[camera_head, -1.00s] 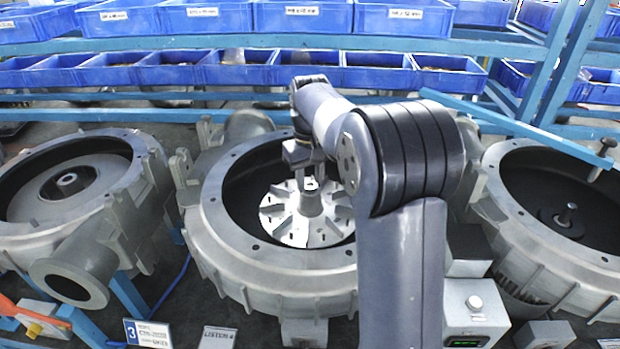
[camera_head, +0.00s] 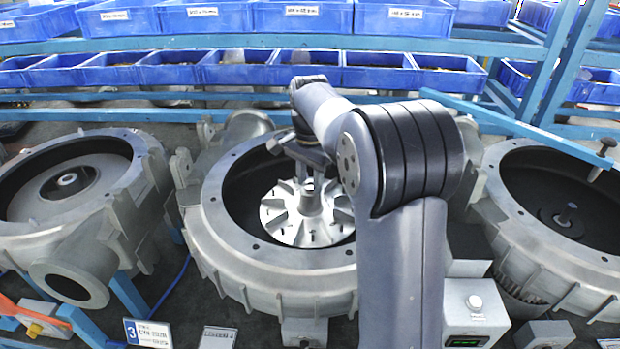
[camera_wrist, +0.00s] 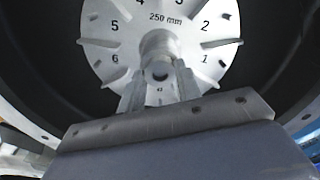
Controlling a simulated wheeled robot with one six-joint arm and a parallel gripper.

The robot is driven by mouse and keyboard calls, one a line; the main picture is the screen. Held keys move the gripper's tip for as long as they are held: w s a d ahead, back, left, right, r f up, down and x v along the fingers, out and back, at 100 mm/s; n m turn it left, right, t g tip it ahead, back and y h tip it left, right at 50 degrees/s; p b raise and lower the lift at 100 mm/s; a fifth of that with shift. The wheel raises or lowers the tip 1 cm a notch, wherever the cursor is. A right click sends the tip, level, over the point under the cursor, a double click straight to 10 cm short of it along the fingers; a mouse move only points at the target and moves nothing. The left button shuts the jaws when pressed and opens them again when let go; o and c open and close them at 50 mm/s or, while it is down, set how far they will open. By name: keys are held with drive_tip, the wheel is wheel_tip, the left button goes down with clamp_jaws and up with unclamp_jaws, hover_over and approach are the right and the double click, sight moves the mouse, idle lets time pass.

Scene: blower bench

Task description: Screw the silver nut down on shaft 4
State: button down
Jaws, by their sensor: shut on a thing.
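The silver nut (camera_wrist: 160,71) appears as a small grey piece with a dark centre between my fingertips in the wrist view. My gripper (camera_head: 311,187) is shut on it at the hub of the impeller. The silver impeller (camera_head: 287,225) lies inside the middle blower housing (camera_head: 218,235). In the wrist view its face (camera_wrist: 112,50) carries printed numbers and "250 mm". Shaft 4 is hidden under the nut and hub. I cannot tell how far down the nut sits.
A left housing (camera_head: 125,205) holds another impeller (camera_head: 75,182). A right housing (camera_head: 545,270) shows a bare shaft (camera_head: 567,215). Blue bins (camera_head: 300,15) fill the shelves behind. Label cards (camera_head: 147,333) and a control box (camera_head: 475,305) stand in front.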

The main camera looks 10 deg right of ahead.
drive_tip(key=m, duration=0.6)
drive_tip(key=c, duration=1.3)
unclamp_jaws()
drive_tip(key=shift+c, duration=0.2)
